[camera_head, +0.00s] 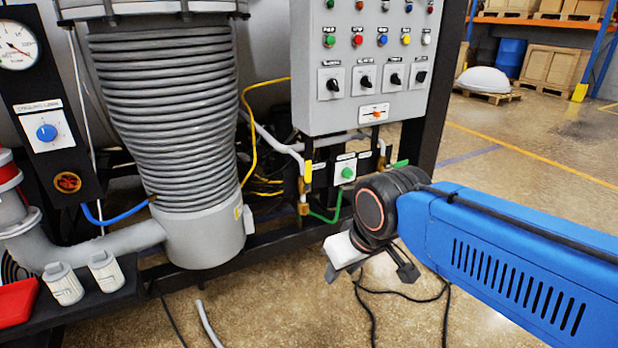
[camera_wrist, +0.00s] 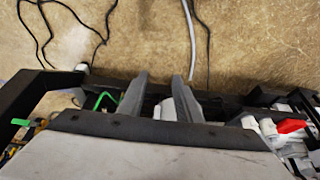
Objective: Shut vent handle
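No label I can read marks the vent handle. Small valve handles show below the grey control box: a yellow one (camera_head: 308,172) upright on the left pipe, and a green one (camera_head: 400,163) lying level on the right. A green handle (camera_wrist: 20,122) also shows at the left edge of the wrist view. My gripper (camera_wrist: 159,77) is open, its two fingers apart with nothing between them. In the head view it hangs in front of and below the valves, pointing downward and partly hidden by my wrist. It touches no handle.
The control box (camera_head: 365,60) carries buttons and knobs. A ribbed grey column (camera_head: 165,120) stands left. A shelf holds a red object (camera_head: 17,302) and two white fittings (camera_head: 104,271). Black cables (camera_head: 400,295) lie on the floor. Open floor extends at the right.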

